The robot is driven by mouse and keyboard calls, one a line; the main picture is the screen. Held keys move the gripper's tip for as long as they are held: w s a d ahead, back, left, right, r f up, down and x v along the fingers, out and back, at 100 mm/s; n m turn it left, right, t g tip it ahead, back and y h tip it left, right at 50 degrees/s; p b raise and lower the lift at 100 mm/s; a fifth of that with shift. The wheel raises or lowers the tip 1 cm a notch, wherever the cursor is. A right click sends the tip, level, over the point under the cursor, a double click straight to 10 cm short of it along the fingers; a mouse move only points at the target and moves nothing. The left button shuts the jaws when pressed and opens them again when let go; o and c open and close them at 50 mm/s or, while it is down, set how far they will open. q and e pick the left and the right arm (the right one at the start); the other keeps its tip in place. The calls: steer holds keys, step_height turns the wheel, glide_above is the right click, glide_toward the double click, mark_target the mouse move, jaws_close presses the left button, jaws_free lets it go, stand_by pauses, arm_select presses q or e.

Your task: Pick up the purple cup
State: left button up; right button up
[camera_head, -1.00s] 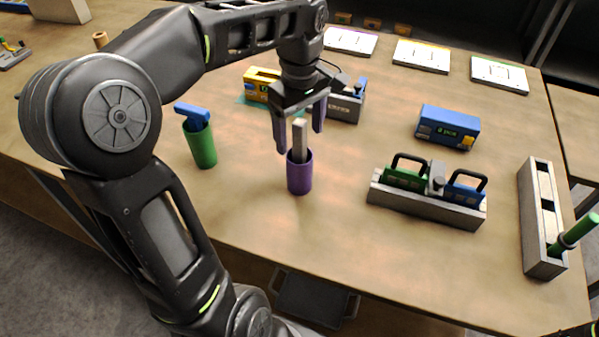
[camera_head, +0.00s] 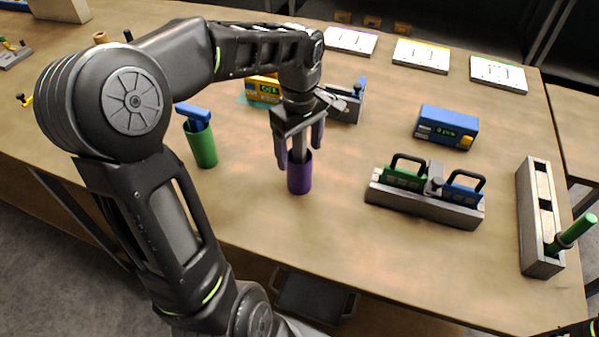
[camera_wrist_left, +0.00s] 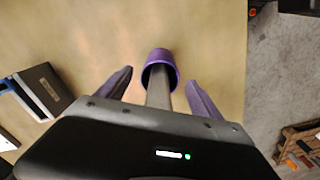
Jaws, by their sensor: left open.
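The purple cup (camera_head: 300,180) stands upright on the table, with a grey bar-shaped object (camera_head: 299,148) sticking up out of it. My left gripper (camera_head: 299,158) is open and points down over the cup, its fingers on either side of the bar near the cup's rim. In the left wrist view the cup (camera_wrist_left: 161,62) lies ahead of the spread fingers of my left gripper (camera_wrist_left: 158,82), and the bar (camera_wrist_left: 158,95) runs between them. No contact with the cup is visible. My right gripper is not clearly in view; only a dark part shows at the bottom right corner.
A green cup (camera_head: 202,147) with a blue-topped tool stands to the left. A blue box (camera_head: 447,127), a long slotted holder (camera_head: 533,215) and white cards (camera_head: 421,56) lie farther off. Table front is clear.

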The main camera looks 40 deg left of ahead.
arm_select(q)
steer(key=shift+c, duration=0.5)
jaws_close()
stand_by(0.4)
